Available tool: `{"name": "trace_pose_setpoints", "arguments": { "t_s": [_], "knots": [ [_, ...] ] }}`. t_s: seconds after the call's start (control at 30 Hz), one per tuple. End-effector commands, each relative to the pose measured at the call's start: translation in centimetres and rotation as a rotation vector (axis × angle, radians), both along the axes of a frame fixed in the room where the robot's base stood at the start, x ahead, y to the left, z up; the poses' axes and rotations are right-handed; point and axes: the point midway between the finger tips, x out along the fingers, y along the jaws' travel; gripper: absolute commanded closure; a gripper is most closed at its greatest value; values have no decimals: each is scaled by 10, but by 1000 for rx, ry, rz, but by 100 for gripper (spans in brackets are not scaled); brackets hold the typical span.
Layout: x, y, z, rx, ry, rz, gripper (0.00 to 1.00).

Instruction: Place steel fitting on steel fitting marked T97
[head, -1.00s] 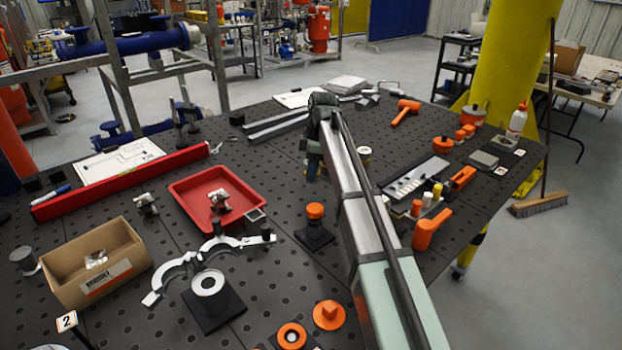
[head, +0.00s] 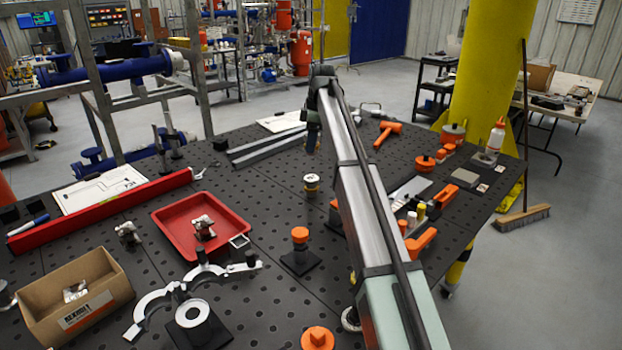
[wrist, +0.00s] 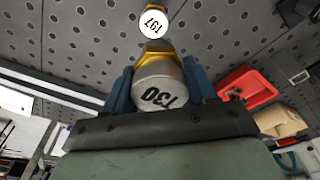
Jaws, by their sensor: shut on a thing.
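My gripper (wrist: 161,84) is shut on a round steel fitting marked T30 (wrist: 160,95), which has a gold-coloured collar at its far side. In the head view my gripper (head: 312,140) hangs at the arm's far end above the table; the held fitting cannot be made out there. The fitting marked T97 (wrist: 153,22) shows in the wrist view just beyond the held one, with its white face clear and apart from my fingers. In the head view a short steel and yellow fitting (head: 311,183), likely the same one, stands upright on the table below my gripper.
The dark perforated table (head: 265,195) is clear around that fitting. A red tray (head: 163,222) and an orange-topped post (head: 300,236) stand nearer, to the left. Orange tools, bottles and a grey box (head: 410,190) lie to the right. A cardboard box (head: 118,283) is at front left.

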Motion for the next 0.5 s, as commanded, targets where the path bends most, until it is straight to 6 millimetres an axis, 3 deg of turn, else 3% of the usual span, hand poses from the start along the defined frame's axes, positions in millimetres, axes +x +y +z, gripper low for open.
{"name": "trace_pose_setpoints", "arguments": {
  "t_s": [0.07,0.13,0.5],
  "knots": [
    [14,3,4,-1,7,-3,80],
    [12,3,-1,-2,15,-7,80],
    [9,3,-54,-3,20,-12,80]
  ]
}}
